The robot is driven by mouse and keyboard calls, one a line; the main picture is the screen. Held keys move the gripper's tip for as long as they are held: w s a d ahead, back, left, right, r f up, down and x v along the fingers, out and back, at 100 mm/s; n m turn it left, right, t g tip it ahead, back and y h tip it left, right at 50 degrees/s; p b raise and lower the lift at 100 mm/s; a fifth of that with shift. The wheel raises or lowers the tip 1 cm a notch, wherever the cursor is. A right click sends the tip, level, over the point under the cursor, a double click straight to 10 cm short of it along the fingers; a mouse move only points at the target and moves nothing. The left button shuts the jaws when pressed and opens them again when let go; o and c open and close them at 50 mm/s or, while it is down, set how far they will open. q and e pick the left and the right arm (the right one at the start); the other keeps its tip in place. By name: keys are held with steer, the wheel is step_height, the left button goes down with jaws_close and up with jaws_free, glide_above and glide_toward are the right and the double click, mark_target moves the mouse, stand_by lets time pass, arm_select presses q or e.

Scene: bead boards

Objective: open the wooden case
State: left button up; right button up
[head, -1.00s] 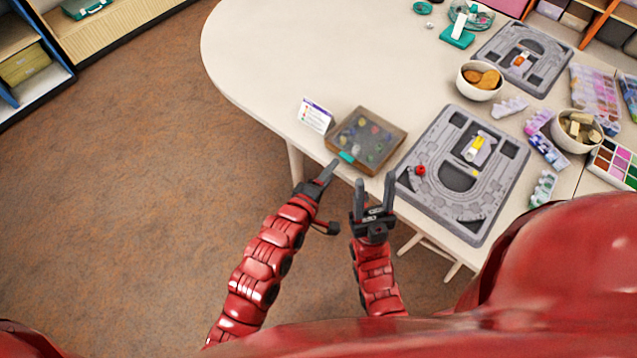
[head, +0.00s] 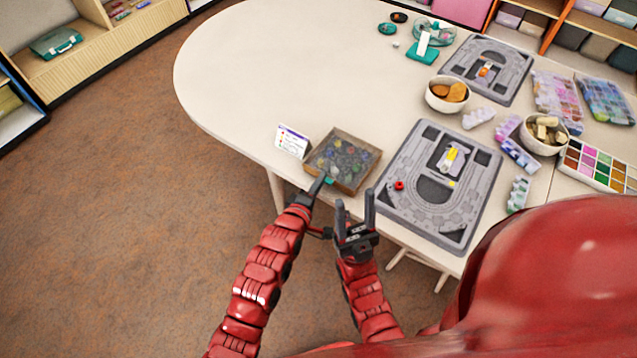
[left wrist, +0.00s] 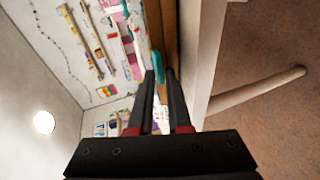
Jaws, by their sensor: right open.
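The wooden case (head: 376,158) sits near the table's front edge, with colourful beads showing through its top. Its lid looks down, though the clear top is hard to make out. A teal tab (head: 329,181) is on its front side. My left gripper (head: 319,184) is at this tab. In the left wrist view the tab (left wrist: 157,66) shows at the fingertips (left wrist: 160,76), in the narrow gap between them; whether they pinch it is unclear. My right gripper (head: 355,208) is open and empty, just in front of the case's right corner.
A small white card (head: 292,141) stands left of the case. A grey bead board (head: 398,205) lies close on its right. Bowls (head: 447,105), bead packs and a second board (head: 487,70) are farther back. The table's left part (head: 250,80) is clear.

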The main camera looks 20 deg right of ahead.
arm_select(q)
jaws_close()
steer(key=shift+r, duration=0.1)
step_height(320, 180, up, 2)
steer(key=p, duration=0.2)
steer(key=y+p, duration=0.1)
steer(key=shift+w+d+r+g+p, duration=0.15)
steer(key=shift+r+g+p, duration=0.1)
steer(key=shift+g+p, duration=0.15)
steer(key=shift+w+d+r+g+y+p, duration=0.1)
steer(key=shift+r+g+y+p, duration=0.35)
steer(key=shift+p, duration=0.65)
steer(key=shift+r, duration=0.15)
